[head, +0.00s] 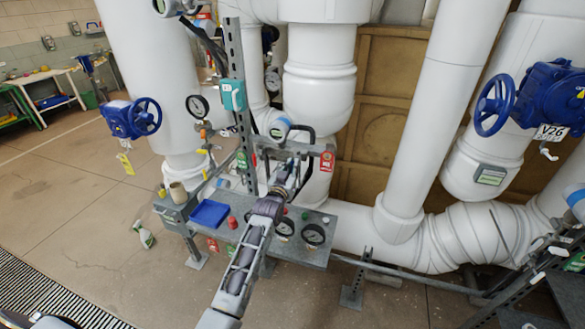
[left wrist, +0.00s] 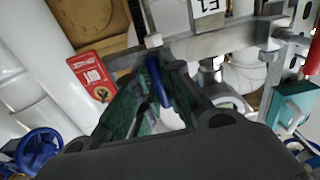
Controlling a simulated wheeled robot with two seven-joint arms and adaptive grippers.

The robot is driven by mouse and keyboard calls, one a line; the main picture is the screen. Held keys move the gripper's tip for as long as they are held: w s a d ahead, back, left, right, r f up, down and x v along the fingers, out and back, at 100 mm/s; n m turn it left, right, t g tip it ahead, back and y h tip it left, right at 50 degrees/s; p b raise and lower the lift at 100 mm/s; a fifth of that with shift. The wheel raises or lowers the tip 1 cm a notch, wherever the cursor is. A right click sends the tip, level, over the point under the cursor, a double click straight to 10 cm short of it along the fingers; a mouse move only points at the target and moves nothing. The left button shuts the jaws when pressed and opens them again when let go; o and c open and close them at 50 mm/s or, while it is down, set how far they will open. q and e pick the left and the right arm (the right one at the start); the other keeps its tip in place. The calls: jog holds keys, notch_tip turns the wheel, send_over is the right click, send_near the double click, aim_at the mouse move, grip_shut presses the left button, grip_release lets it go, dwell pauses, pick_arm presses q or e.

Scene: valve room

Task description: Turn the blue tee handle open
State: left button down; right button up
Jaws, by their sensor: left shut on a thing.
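The blue tee handle (left wrist: 158,82) shows in the left wrist view as a narrow blue bar between the dark green fingers of my left gripper (left wrist: 150,95). The fingers are shut on it, and its far end points up toward a grey metal bar. In the head view my left gripper (head: 287,178) is at the frame above the grey bench, below the crossbar. There the handle is hidden by the gripper, so its angle cannot be told. My right gripper is not in view.
A red tag (head: 327,161) hangs on the crossbar right of the gripper; it also shows in the left wrist view (left wrist: 92,76). A steel post with a teal box (head: 232,95) stands close on the left. The bench (head: 318,255) holds gauges and a blue tray (head: 209,213).

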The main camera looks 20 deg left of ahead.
pick_arm(q)
jog(key=shift+f, duration=0.15)
jog(key=c, duration=1.5)
grip_release()
jog(key=shift+s+a, duration=0.15)
jog(key=shift+s, duration=5.85)
